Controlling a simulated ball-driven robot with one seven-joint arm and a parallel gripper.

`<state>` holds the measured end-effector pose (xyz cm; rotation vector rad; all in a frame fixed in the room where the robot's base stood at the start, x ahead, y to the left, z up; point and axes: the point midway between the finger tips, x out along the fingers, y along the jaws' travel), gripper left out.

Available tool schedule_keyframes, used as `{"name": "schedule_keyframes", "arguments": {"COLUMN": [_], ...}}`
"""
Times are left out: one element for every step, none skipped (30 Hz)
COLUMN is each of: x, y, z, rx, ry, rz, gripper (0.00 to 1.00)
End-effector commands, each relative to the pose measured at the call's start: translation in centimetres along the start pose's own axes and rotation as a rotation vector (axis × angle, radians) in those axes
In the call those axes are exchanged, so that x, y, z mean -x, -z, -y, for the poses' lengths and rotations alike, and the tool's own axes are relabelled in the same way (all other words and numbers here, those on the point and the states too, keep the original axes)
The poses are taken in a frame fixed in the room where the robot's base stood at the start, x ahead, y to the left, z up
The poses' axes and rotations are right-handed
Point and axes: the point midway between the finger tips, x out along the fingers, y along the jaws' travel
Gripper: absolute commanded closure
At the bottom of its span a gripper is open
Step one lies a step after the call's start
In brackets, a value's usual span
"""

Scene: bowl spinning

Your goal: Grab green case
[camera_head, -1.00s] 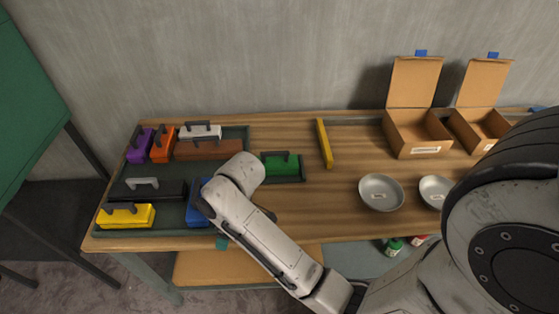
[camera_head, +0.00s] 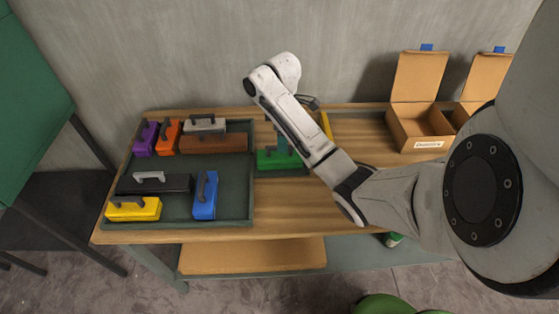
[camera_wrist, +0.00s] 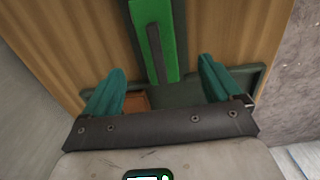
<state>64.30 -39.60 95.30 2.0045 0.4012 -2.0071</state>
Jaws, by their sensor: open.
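The green case (camera_head: 272,160) lies at the right of the dark tray, in the middle left of the table, partly hidden behind my arm in the head view. In the wrist view the green case (camera_wrist: 167,35) is a long green block with a dark handle along its top. My gripper (camera_wrist: 160,84) is open, with its two teal fingers spread apart. The near end of the case shows between the fingertips, with a gap on each side. In the head view my gripper is mostly hidden behind my arm.
The dark tray (camera_head: 235,190) holds purple, orange, white, brown, black, blue and yellow cases. A yellow bar (camera_head: 326,124) stands behind my arm. An open cardboard box (camera_head: 418,130) stands at the right. The table's front left strip is clear.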

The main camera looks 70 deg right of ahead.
Motion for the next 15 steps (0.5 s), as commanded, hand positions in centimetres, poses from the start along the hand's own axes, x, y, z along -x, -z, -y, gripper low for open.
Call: {"name": "schedule_keyframes", "arguments": {"x": [-1.3, -1.6, -2.2, -2.7, -3.1, -3.5, -3.7, -3.9, -4.0, -4.2, -4.4, -4.7, -5.1, -5.5, -6.1], "y": [0.0, 0.0, 0.0, 0.0, 0.0, 0.0, 0.0, 0.0, 0.1, 0.1, 0.1, 0.1, 0.2, 0.2, 0.3], "z": [0.0, 0.0, 0.0, 0.0, 0.0, 0.0, 0.0, 0.0, -0.1, -0.1, -0.1, -0.1, -0.2, -0.2, -0.3], "rx": [0.000, -0.001, -0.001, -0.002, -0.002, -0.002, -0.002, -0.002, -0.002, -0.001, -0.001, -0.002, -0.003, -0.003, -0.003], "ry": [0.000, 0.000, 0.001, 0.001, 0.000, 0.000, -0.001, -0.001, -0.001, -0.001, 0.000, 0.001, 0.001, 0.002, 0.002], "rz": [0.000, -0.001, 0.000, 0.000, 0.000, 0.000, 0.000, 0.000, 0.000, 0.000, 0.001, 0.001, 0.001, 0.002, 0.001], "gripper": [0.08, 0.08, 0.08, 0.08, 0.08, 0.08, 0.08, 0.08, 0.08, 0.08, 0.08, 0.08, 0.08, 0.08, 0.08]}}
